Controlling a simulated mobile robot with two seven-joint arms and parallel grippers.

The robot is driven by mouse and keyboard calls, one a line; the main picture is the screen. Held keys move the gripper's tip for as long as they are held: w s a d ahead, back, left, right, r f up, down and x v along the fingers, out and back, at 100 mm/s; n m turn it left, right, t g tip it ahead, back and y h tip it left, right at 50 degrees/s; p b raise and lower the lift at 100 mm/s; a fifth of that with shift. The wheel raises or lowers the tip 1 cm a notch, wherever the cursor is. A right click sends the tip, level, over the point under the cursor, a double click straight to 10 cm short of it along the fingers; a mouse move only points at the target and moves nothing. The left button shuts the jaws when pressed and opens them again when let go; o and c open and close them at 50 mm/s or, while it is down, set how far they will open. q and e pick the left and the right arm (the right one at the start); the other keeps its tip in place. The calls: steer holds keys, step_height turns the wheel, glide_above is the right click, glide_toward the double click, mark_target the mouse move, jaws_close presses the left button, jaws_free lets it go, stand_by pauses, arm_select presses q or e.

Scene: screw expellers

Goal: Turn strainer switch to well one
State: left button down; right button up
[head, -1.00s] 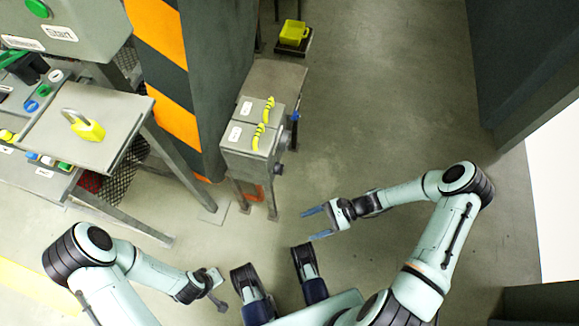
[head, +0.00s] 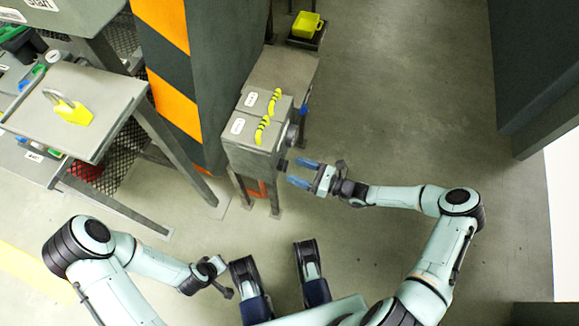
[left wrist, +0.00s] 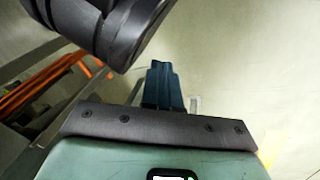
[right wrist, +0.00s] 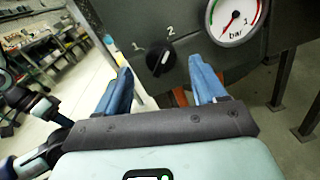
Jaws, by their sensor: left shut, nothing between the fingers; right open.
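The strainer switch (right wrist: 160,60) is a black round knob on a dark grey panel in the right wrist view. The numbers 1 and 2 are printed above it, and its white mark points up and right, toward the 2. In the head view the knob (head: 283,164) shows small on the side of the grey box. My right gripper (head: 296,172) is open and empty, its blue fingers pointing at the box just short of the knob. In its wrist view the fingers flank the knob, apart from it. My left gripper (left wrist: 160,75) is shut and empty, low at the lower left.
A round pressure gauge (right wrist: 237,20) sits right of the knob. The grey box (head: 250,150) carries two yellow-black handles on top. A yellow bin (head: 306,25) is behind. Floor to the right is clear.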

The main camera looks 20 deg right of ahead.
mark_target(283, 165)
arm_select(q)
steer(key=shift+s+a+f+g+b, duration=0.1)
steer(key=shift+s+f+g+b, duration=0.2)
steer(key=shift+s+f, duration=0.45)
arm_select(e)
steer(key=x, duration=0.3)
steer(key=shift+w+a, duration=0.15)
steer(key=shift+a, duration=0.05)
arm_select(q)
steer(key=shift+r, duration=0.1)
